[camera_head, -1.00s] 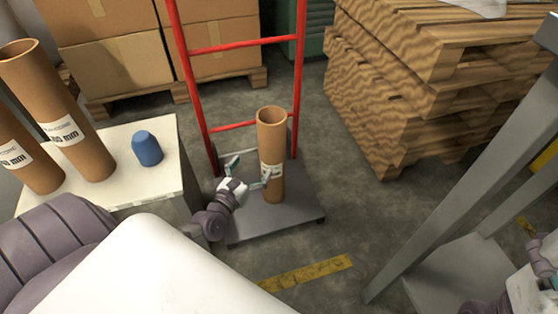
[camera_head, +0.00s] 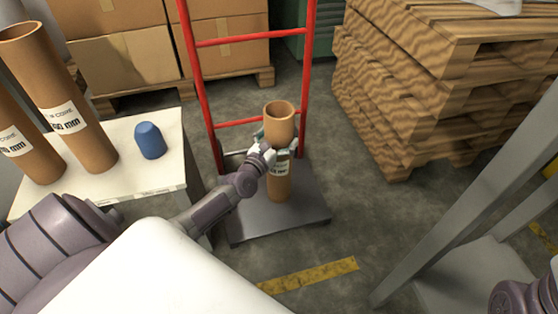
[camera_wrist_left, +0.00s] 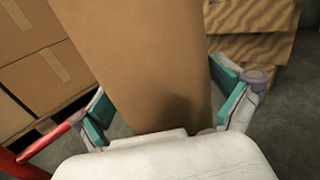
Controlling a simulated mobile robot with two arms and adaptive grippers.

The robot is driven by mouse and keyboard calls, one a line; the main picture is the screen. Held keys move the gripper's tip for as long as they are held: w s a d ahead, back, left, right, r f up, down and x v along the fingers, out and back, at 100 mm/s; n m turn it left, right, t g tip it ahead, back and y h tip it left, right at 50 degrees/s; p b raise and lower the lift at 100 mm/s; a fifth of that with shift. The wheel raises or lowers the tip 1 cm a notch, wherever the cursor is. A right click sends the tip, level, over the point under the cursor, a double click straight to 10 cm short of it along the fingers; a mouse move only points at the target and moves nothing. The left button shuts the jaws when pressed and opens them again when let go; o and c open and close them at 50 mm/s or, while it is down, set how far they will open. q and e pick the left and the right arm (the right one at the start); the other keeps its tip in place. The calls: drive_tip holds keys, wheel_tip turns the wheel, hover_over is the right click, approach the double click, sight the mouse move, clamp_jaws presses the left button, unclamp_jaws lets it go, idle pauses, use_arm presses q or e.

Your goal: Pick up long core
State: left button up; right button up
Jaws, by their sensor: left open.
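A tall brown cardboard core (camera_head: 279,188) with a white label stands upright on the grey platform of a red hand truck (camera_head: 290,216). My left gripper (camera_head: 273,142) is at the core's upper half, with its fingers on either side of it. In the left wrist view the core (camera_wrist_left: 140,60) fills the space between the open teal-padded fingers of my left gripper (camera_wrist_left: 163,108). The right finger is close to the core; whether either pad touches it I cannot tell. My right gripper is not in view; only part of my right arm shows at the lower right.
Two more cardboard cores (camera_head: 75,110) (camera_head: 25,145) and a blue object (camera_head: 149,141) stand on a white table (camera_head: 150,182) at left. Stacked wooden pallets (camera_head: 400,100) stand at right, cardboard boxes (camera_head: 125,60) behind. A grey metal frame (camera_head: 450,200) stands at right front.

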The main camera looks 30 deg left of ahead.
use_arm(q)
drive_tip(key=c, duration=1.5)
drive_tip(key=shift+r, duration=0.1)
